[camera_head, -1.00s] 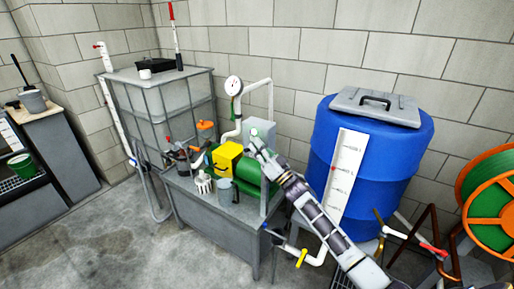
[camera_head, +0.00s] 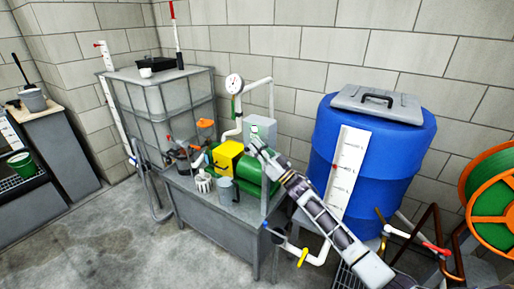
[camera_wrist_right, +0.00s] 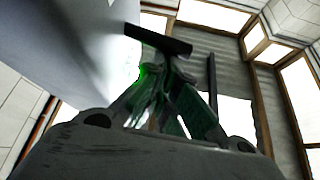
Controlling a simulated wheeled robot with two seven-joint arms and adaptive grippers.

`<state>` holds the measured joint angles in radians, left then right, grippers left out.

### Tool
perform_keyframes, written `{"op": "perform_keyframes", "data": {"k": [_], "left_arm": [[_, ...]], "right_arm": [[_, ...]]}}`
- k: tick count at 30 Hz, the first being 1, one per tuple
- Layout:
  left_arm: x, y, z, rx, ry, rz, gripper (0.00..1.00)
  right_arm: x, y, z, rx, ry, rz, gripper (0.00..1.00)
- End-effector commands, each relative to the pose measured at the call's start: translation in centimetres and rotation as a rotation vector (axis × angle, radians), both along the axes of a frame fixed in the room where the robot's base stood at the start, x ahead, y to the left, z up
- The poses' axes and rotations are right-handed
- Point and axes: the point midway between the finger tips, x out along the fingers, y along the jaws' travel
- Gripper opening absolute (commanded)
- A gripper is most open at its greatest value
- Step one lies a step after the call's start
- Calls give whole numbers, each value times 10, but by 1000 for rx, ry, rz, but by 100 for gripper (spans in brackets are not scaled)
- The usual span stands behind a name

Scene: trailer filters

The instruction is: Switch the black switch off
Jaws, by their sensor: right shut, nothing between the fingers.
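A pale grey box (camera_head: 262,124) stands behind the green and yellow pump (camera_head: 229,156). My right gripper (camera_head: 255,139) is at the front of this box, with its arm reaching in from the lower right. In the right wrist view the gripper (camera_wrist_right: 166,72) is shut and empty. A black bar (camera_wrist_right: 158,40), which looks like the black switch, sticks out just beyond the fingertips, beside a pale grey surface (camera_wrist_right: 80,50). I cannot tell whether the fingers touch it, or its on/off position. A green glow shows beside the fingers. My left gripper is not in view.
A blue barrel (camera_head: 395,150) with a grey lid stands right of my arm. A white pipe with a pressure gauge (camera_head: 234,84) rises behind the pump. A grey cup (camera_head: 225,191) and white glove (camera_head: 203,182) are on the bench. Floor at the lower left is clear.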

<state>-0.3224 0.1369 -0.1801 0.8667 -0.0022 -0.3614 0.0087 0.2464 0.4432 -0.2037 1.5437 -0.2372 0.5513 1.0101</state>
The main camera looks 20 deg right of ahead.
Motion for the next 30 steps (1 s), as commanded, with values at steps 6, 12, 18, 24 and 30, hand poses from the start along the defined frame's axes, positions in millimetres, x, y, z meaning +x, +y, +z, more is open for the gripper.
{"op": "perform_keyframes", "data": {"k": [6, 12, 18, 24, 30], "left_arm": [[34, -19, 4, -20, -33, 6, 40], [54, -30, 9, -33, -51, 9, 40], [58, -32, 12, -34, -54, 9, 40], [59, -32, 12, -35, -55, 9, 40], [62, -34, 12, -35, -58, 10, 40]], "right_arm": [[-2, 3, -10, -119, -91, 0, 0], [-4, 5, -16, -233, -181, 0, 0], [-4, 6, -15, -261, -203, -1, 0], [-5, 6, -16, -259, -202, 0, 0], [-6, 4, -22, -258, -202, 1, 0]]}}
